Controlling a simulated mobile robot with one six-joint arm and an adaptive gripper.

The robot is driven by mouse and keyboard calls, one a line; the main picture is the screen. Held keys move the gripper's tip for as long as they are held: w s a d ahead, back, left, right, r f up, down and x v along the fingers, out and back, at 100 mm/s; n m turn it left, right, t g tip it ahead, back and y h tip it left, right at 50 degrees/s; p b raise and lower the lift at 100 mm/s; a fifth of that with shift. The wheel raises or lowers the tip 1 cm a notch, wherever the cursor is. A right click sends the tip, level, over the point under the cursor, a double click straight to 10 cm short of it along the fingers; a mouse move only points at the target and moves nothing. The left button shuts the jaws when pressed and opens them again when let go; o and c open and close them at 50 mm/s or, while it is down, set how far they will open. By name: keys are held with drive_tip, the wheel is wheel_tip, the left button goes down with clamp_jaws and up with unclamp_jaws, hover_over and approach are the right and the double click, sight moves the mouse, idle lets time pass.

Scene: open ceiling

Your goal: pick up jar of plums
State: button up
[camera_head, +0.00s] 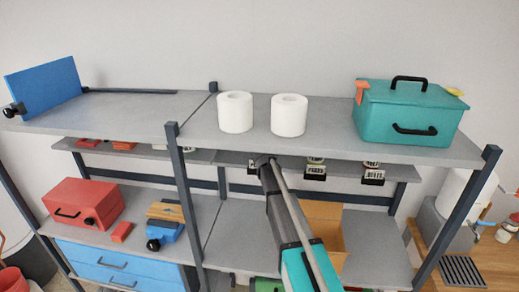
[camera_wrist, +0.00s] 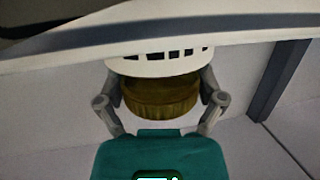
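A jar with a ribbed gold-brown lid (camera_wrist: 160,98) and a white band with dark marks (camera_wrist: 160,62) is right in front of my gripper in the wrist view. My gripper (camera_wrist: 160,85) has one finger on each side of the jar, close against it. I cannot tell whether the fingers press on it. In the head view my arm reaches to the narrow shelf (camera_head: 225,157) under the top shelf, and my gripper (camera_head: 263,161) is largely hidden there. Which jar holds plums cannot be read.
Other jars (camera_head: 315,169) (camera_head: 372,173) stand to the right on the narrow shelf. The top shelf (camera_head: 200,118) hangs close above and carries two white rolls (camera_head: 235,112) (camera_head: 289,115) and a teal toolbox (camera_head: 409,112). A dark post (camera_head: 187,195) stands left of my arm.

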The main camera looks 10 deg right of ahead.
drive_tip(key=c, duration=0.6)
drive_tip(key=shift+r, duration=0.15)
drive_tip(key=shift+s+r+p, duration=0.2)
drive_tip(key=shift+r+p, duration=0.2)
drive_tip(key=shift+p, duration=0.15)
wheel_tip(320, 180, up, 6)
drive_tip(key=p, duration=0.6)
drive_tip(key=shift+s+a+r, duration=0.1)
drive_tip(key=shift+s+r, duration=0.05)
drive_tip(key=shift+r, duration=0.05)
drive_tip(key=s+a, duration=0.2)
drive_tip(key=s, duration=0.4)
drive_tip(key=s+a, duration=0.2)
drive_tip(key=s, duration=0.4)
drive_tip(key=s+a, duration=0.2)
drive_tip(key=s, duration=0.4)
drive_tip(key=shift+s+f, duration=0.15)
drive_tip(key=shift+f, duration=0.1)
